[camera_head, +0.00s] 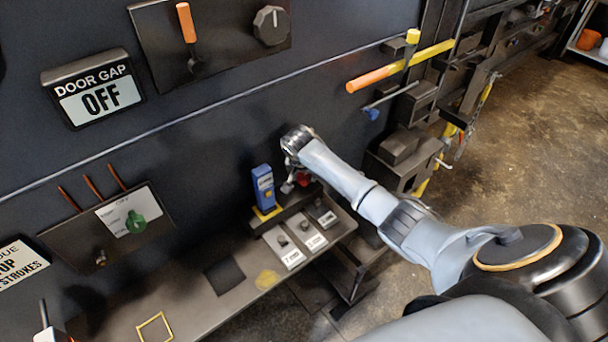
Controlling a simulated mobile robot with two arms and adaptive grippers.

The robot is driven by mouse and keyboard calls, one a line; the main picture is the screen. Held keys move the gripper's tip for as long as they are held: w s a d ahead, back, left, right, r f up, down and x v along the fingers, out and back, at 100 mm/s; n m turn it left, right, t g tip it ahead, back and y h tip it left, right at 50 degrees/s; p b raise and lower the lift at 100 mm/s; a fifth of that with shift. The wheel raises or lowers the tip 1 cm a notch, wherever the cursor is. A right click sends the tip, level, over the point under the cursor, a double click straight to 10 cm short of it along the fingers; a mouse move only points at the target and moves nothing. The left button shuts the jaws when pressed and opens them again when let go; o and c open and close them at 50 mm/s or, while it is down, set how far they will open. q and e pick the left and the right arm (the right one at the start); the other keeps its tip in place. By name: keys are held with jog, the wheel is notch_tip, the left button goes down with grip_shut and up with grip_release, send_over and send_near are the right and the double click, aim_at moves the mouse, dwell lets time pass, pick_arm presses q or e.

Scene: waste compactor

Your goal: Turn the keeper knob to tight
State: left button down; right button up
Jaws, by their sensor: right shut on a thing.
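A green knob (135,221) sits on a white labelled plate on a dark wall panel at the left; its lettering is too small to read. A dark grey knob (271,25) is on the upper panel. I cannot tell from the labels which one is the keeper knob. My right gripper (296,181) is low over the back of the bench, beside a blue device. It is shut on a small red item (287,188), mostly hidden by the gripper and wrist. My left gripper is out of view.
The blue device (263,187) stands on the bench (192,300) near several labelled blocks. An orange-handled lever (187,24) and a "DOOR GAP OFF" sign (97,92) are on the wall. A yellow-orange bar (400,66) juts out at upper right. Open floor lies to the right.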

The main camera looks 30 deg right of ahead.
jog(key=shift+a+f+m+g+h, duration=0.1)
jog(key=shift+m+g+h, duration=0.25)
jog(key=shift+m, duration=0.95)
jog(key=o, duration=1.1)
jog(key=shift+w, duration=0.1)
jog(key=shift+o, duration=0.2)
jog(key=v, duration=1.2)
jog(key=shift+w, duration=0.1)
